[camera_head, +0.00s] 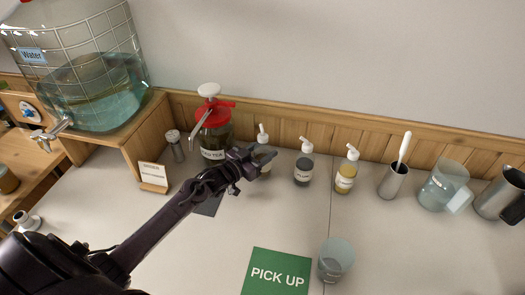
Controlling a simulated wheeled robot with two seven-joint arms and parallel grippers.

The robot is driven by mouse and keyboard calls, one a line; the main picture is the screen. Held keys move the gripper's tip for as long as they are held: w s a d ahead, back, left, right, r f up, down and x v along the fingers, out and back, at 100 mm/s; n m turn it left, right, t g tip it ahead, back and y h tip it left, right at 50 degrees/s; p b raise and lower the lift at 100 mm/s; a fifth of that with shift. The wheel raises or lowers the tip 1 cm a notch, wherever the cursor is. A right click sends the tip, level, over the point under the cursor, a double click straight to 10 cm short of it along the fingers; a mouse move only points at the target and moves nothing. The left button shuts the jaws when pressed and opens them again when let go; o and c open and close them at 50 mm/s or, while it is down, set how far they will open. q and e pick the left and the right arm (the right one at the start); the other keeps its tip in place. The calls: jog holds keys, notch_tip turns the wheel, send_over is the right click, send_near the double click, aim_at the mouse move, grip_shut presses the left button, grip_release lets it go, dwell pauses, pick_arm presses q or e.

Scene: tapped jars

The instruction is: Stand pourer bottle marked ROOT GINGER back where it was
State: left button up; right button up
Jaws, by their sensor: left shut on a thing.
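My left gripper (262,156) reaches in from the left and is shut on a small pourer bottle with a white top (263,134). The gripper covers much of the bottle, and its label is too small to read, so I cannot confirm ROOT GINGER. The held bottle looks upright at the left end of a row of similar bottles near the back wall. I cannot tell whether its base touches the counter. A dark-filled bottle (303,166) and a yellow-filled bottle (346,171) stand to its right. My right gripper is not in view.
A red-lidded jar (213,134) stands close left of the gripper, behind my arm. A metal cup (393,181), glass jug (442,187) and steel pitcher (497,195) stand right. A glass (335,262) stands beside the green PICK UP mat (262,288). The middle counter is clear.

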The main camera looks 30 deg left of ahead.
pick_arm(q)
jog(key=shift+f+b, duration=0.4)
jog(key=shift+f, duration=0.1)
dwell(0.3)
jog(key=o, duration=1.3)
jog(key=shift+c, duration=0.2)
jog(key=shift+s, duration=0.15)
jog(key=shift+s+a+p, duration=0.25)
jog(key=shift+s+p, duration=0.25)
jog(key=shift+p, duration=0.05)
jog(key=shift+p+v, duration=1.95)
jog(key=shift+v, duration=1.35)
jog(key=shift+s, duration=0.1)
